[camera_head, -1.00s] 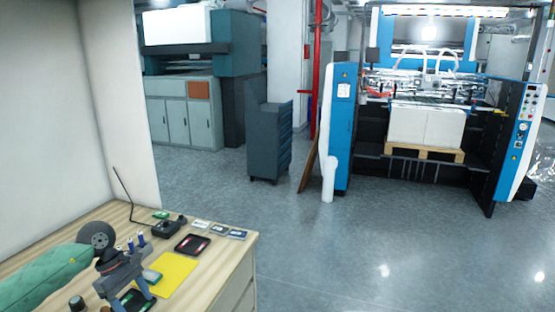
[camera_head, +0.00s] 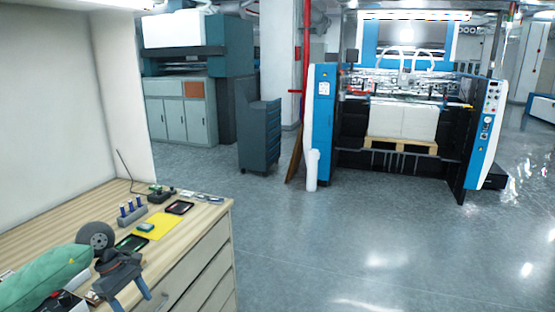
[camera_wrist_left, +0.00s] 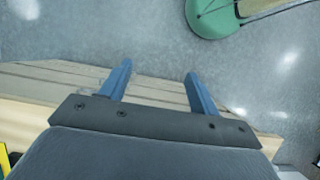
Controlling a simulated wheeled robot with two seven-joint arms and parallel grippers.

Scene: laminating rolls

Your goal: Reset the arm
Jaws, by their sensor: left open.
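My left gripper (camera_head: 131,298) is at the lower left of the head view, at the front edge of the wooden desk (camera_head: 60,233). Its two blue fingers are apart and nothing is between them. In the left wrist view the gripper (camera_wrist_left: 158,72) is also open and empty, with the desk edge and grey floor behind the fingers. My right gripper is not in view.
On the desk are a yellow sheet (camera_head: 167,225), a dark tray (camera_head: 180,208) and a holder with blue-topped items (camera_head: 132,219). A white roll (camera_head: 312,170) stands by the blue machine (camera_head: 323,115). A dark cabinet (camera_head: 259,140) stands behind. The floor between is clear.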

